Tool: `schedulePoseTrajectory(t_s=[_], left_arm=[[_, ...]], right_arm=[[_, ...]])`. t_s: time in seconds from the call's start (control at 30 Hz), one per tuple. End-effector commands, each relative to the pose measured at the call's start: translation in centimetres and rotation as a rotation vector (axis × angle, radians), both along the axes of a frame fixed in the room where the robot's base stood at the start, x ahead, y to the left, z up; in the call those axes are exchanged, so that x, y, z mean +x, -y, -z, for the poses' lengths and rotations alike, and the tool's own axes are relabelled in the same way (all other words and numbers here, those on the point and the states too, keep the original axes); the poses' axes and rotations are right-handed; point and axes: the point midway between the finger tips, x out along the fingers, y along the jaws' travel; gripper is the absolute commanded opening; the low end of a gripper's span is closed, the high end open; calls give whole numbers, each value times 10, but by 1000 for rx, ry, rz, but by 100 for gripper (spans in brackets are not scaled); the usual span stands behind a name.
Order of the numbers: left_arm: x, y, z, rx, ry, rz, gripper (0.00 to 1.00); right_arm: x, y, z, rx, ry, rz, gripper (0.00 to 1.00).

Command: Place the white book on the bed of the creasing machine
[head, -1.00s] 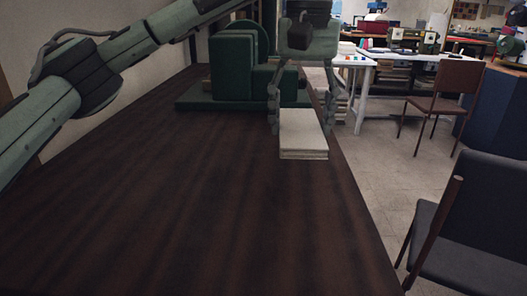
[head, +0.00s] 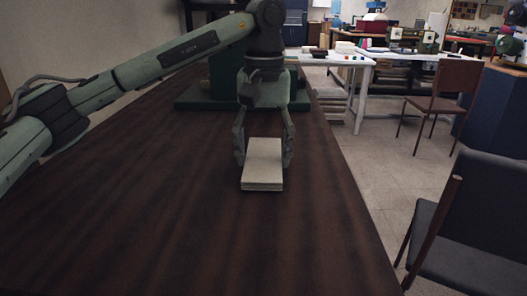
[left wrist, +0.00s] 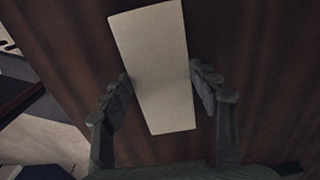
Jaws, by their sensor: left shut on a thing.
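The white book (head: 263,163) is between the fingers of my left gripper (head: 264,150), over the dark wooden table. In the left wrist view the book (left wrist: 155,65) lies between both fingers of the gripper (left wrist: 162,85), which is shut on its long sides. I cannot tell whether the book touches the table or hangs just above it. The green creasing machine (head: 200,92) stands behind, at the far end of the table, and my left arm hides much of it. My right gripper is in none of the views.
The dark table (head: 150,220) is clear in front and to the left of the book. Its right edge drops to the floor. A grey chair (head: 465,230) and a brown chair (head: 445,90) stand to the right. A white table (head: 355,70) stands behind.

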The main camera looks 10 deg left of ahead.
Motion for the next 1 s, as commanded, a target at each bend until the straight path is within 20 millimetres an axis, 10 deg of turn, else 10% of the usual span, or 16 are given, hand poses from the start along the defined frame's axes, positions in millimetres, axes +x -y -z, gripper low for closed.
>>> schedulePoseTrajectory(t_s=[0.13, 0.17, 0.33, 0.73, 1.0], left_arm=[[0, 0, 3, 0, 0, 0, 26], [0, 0, 3, 0, 0, 0, 61], [0, 0, 2, 0, -1, 0, 80], [0, 0, -4, -1, 1, -1, 80], [0, 1, -57, -1, 3, -1, 80]], right_arm=[[0, 0, 0, -1, -1, -1, 40], [0, 0, -2, -1, -1, -1, 40], [3, -2, -10, 1, 13, -2, 40], [4, -2, -7, 3, 13, -2, 40], [1, -4, -3, 8, 4, 4, 40]])
